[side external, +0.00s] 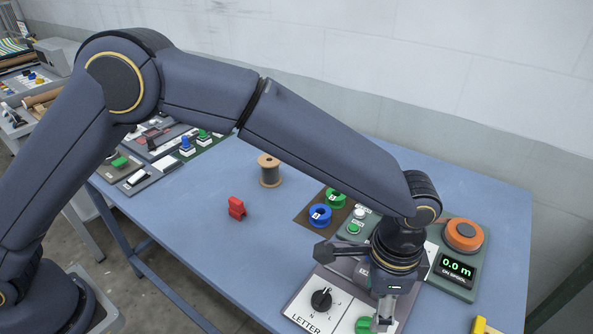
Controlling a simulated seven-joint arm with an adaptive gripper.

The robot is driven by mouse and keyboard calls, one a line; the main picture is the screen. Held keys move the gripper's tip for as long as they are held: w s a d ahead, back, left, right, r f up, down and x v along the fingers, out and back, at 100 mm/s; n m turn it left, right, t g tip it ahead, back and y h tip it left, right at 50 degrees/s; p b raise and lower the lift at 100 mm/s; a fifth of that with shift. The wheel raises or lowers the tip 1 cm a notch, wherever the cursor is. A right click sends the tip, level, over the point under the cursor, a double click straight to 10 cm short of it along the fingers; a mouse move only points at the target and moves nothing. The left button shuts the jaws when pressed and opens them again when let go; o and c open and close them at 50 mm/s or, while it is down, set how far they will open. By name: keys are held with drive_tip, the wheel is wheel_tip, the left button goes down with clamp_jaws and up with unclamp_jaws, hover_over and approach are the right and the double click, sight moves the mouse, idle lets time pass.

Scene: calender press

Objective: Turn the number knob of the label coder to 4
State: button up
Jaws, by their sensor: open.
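The label coder is a panel (300,308) at the bottom of the view, with a white face printed "LETTER". A black letter knob (321,299) sits on it, with letters around it. My gripper (384,312) hangs over the right part of this panel, pointing down, with its jaws open. Its body hides much of the panel there. I cannot make out the number knob or its setting. A green part (363,325) shows beside the fingertips, cut by the bottom edge; I cannot tell what it is or whether the gripper touches it.
A spool counter (458,270) reading "0.0 m" with an orange knob (464,235) stands right of my gripper.

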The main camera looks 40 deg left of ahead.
wheel_tip(320, 180, up, 4)
drive_tip(key=shift+f, duration=0.1)
